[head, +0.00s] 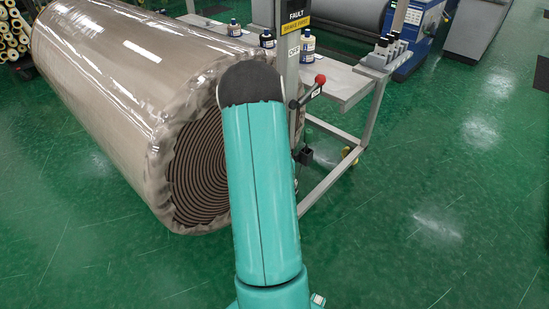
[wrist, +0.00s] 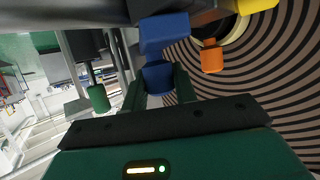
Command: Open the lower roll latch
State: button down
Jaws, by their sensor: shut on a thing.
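In the wrist view, my gripper (wrist: 160,92) is shut on a small blue block (wrist: 157,76), with one dark finger on each side of it. A second blue block (wrist: 165,34) sits just above the held one, under a dark bar. I cannot tell for sure which blue part belongs to the lower roll latch. The end of the wrapped roll (wrist: 270,75) with its spiral layers fills the right of the wrist view. In the head view, the roll (head: 110,85) lies at left, and my arm hides my gripper and the latch area.
An orange piece (wrist: 212,57) and a yellow piece (wrist: 255,5) are near the roll core. A green knob (wrist: 98,98) is left of my gripper. A red-knobbed lever (head: 319,80) is on the post (head: 287,70), beside a bench (head: 335,85) with bottles. Floor at right is clear.

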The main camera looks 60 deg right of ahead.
jog(key=shift+r+n+t, duration=0.1)
jog(key=shift+n+t, duration=0.3)
jog(key=shift+t, duration=0.1)
jog(key=c, duration=1.1)
grip_release()
jog(key=shift+s, duration=0.1)
jog(key=shift+s, duration=0.1)
jog(key=shift+m+g, duration=0.4)
jog(key=shift+g, duration=0.1)
